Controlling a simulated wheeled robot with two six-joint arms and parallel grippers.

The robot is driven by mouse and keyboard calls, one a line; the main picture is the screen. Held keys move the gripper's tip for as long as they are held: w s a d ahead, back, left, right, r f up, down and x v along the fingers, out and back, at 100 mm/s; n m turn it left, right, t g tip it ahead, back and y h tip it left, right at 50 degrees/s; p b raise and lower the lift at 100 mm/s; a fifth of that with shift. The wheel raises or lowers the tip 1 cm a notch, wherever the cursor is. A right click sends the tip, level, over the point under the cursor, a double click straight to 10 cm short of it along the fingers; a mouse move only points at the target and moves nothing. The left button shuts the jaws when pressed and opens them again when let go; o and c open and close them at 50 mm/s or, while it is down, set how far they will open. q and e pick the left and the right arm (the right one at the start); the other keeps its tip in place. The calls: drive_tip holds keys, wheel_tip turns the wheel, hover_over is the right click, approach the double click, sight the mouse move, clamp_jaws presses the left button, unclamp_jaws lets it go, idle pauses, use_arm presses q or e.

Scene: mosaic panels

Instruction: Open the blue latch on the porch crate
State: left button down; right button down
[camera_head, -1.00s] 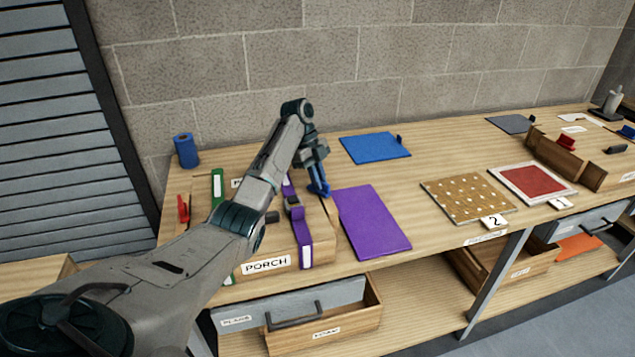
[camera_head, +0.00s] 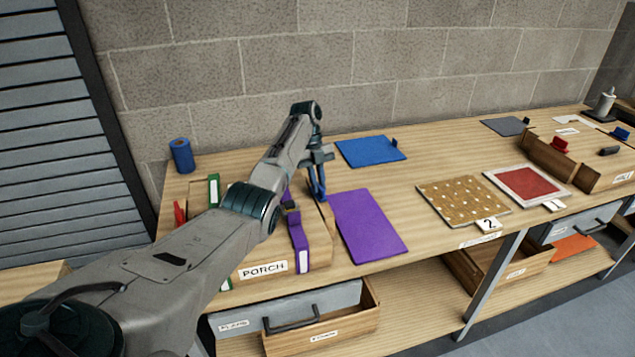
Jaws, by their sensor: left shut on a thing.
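The porch crate (camera_head: 263,269) stands at the left end of the workbench, with a label reading PORCH on its front. A purple strap (camera_head: 298,240) and a green strap (camera_head: 214,190) run over it. My left gripper (camera_head: 317,184) is at the crate's right end, shut on the blue latch (camera_head: 318,192). The gripper hides part of the latch, and my left arm covers much of the crate's top. A red latch (camera_head: 179,213) shows at the crate's left end. My right gripper is not in view.
A purple panel (camera_head: 367,226) lies just right of the crate, with a blue panel (camera_head: 371,151) behind. A dotted panel (camera_head: 463,200) and a red panel (camera_head: 531,183) lie farther right. A blue roll (camera_head: 182,155) stands behind the crate. A drawer (camera_head: 322,335) juts out below.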

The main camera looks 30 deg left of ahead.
use_arm(q)
drive_tip(key=shift+w+r, duration=0.1)
drive_tip(key=shift+r, duration=0.05)
drive_tip(key=c, duration=1.5)
unclamp_jaws()
drive_tip(key=shift+a+r, duration=0.15)
drive_tip(key=shift+r, duration=0.25)
drive_tip(key=v, duration=1)
